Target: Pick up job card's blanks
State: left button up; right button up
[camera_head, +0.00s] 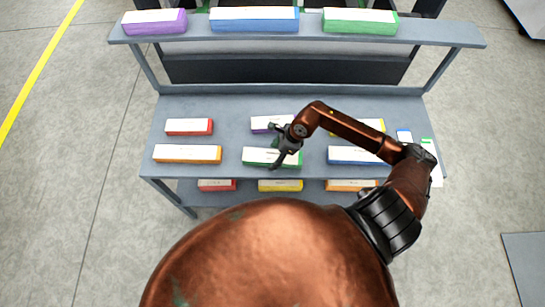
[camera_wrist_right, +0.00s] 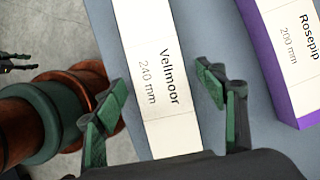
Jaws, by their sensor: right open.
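My right gripper (camera_head: 287,150) is over the middle front stack of blanks, a white-topped green block (camera_head: 262,158) on the table. In the right wrist view the open right gripper (camera_wrist_right: 168,92) has its green-padded fingers on either side of that stack's white top (camera_wrist_right: 160,60), labelled "Vellmoor 240 mm". I cannot tell how far above it the fingertips are. A purple stack (camera_wrist_right: 285,60) labelled "Rosepip 200 mm" lies to its right there. Small cards (camera_head: 404,136) lie at the table's right end, their text too small to read. What looks like my left gripper (camera_wrist_right: 18,65) shows at the left edge.
The grey table (camera_head: 228,110) also bears red (camera_head: 188,127), orange (camera_head: 187,154), yellow (camera_head: 370,125) and blue (camera_head: 352,156) stacks. More lie on the shelf above (camera_head: 200,27) and the one below. My right arm crosses the table's right part.

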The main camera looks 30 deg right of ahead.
jog(key=shift+x, duration=0.75)
jog(key=shift+c, duration=0.4)
jog(key=shift+r, duration=0.1)
jog(key=c, duration=1.6)
jog(key=shift+o, duration=0.2)
jog(key=shift+w, duration=0.1)
